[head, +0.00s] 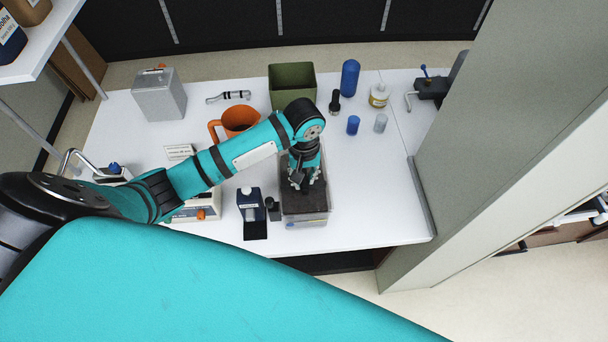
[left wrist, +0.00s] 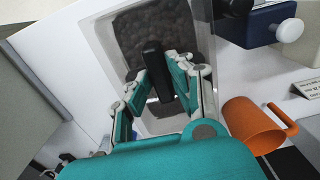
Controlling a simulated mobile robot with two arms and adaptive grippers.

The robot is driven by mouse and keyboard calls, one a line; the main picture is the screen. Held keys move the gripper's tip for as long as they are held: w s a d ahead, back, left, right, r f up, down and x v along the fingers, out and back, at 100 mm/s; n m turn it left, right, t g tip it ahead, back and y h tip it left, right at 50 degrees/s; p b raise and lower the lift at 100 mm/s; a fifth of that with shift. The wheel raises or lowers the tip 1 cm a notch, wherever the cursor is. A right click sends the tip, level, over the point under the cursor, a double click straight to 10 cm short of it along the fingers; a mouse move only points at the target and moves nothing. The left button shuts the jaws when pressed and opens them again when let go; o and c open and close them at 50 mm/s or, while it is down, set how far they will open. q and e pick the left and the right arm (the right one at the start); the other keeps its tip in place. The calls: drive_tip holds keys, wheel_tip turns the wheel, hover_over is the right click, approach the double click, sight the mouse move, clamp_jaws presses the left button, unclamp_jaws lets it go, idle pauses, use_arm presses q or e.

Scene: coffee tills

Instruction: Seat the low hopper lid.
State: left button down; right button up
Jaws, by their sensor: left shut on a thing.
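My left gripper (head: 304,187) is over the low hopper (head: 306,220), a clear-walled bin with dark grainy contents near the table's front edge. In the left wrist view my left gripper (left wrist: 160,72) is shut on an upright-looking black bar (left wrist: 153,58), which appears to be the handle of the low hopper lid. The lid's plate is hard to tell from the hopper (left wrist: 104,40) below, and I cannot tell whether its edges touch the rim. My right gripper is in neither view.
A dark blue box (head: 250,209) stands close left of the hopper. An orange jug (head: 240,119), green bin (head: 292,86), blue bottle (head: 349,78) and small blue cup (head: 353,125) stand farther back. A grey panel (head: 500,140) rises at the right. Table right of the hopper is clear.

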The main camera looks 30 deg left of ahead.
use_arm(q)
drive_tip(key=shift+f, duration=0.2)
drive_tip(key=shift+f, duration=0.65)
drive_tip(key=c, duration=1.1)
unclamp_jaws()
drive_tip(key=shift+o, duration=0.3)
drive_tip(key=shift+o, duration=1.2)
drive_tip(key=shift+r, duration=4.05)
